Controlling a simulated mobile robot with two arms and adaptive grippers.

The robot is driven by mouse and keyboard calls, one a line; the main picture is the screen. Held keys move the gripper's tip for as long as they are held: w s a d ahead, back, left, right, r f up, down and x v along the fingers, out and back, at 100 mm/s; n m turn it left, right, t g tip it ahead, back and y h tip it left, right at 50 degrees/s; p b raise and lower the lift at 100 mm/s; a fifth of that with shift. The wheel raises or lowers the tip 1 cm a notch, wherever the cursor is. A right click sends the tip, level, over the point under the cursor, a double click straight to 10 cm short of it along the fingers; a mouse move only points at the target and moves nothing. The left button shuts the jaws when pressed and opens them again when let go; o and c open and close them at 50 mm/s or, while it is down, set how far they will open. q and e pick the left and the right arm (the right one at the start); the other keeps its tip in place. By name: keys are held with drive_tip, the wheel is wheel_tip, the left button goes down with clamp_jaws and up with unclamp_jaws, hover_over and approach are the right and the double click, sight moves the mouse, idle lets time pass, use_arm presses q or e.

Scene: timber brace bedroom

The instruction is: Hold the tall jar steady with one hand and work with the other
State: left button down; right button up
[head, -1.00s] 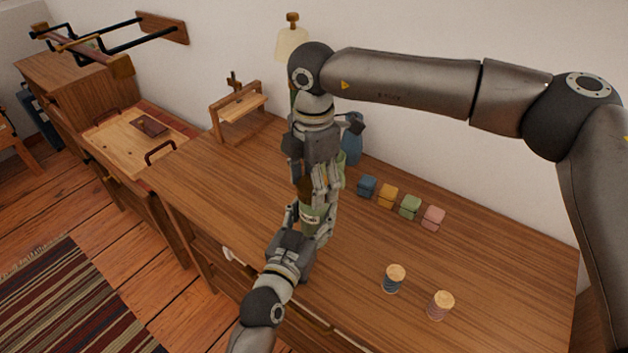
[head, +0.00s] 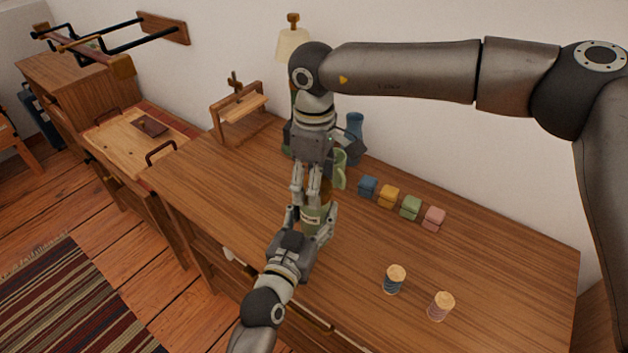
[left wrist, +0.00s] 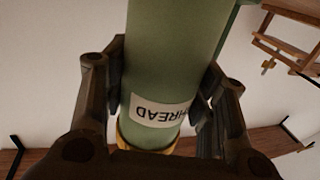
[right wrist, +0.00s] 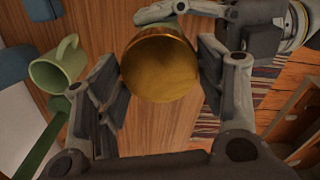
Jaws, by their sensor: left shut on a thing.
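The tall jar (head: 311,216) is green with a white label and stands upright on the wooden dresser. My left gripper (head: 312,222) is shut around its body; in the left wrist view the jar (left wrist: 175,50) sits between both fingers, its label reading THREAD. The jar's round brown-gold lid (right wrist: 160,67) shows from above in the right wrist view. My right gripper (head: 311,190) points down over the jar top. In the right wrist view its fingers (right wrist: 163,80) are apart, one on each side of the lid; firm contact is not visible.
A green mug (head: 340,170) and a blue vase (head: 355,135) stand behind the jar. Several small coloured blocks (head: 389,192) line the back. The dresser top (head: 490,270) at far right is clear.

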drive_tip(key=shift+o, duration=1.2)
drive_tip(key=shift+r, duration=2.25)
drive_tip(key=shift+c, duration=0.4)
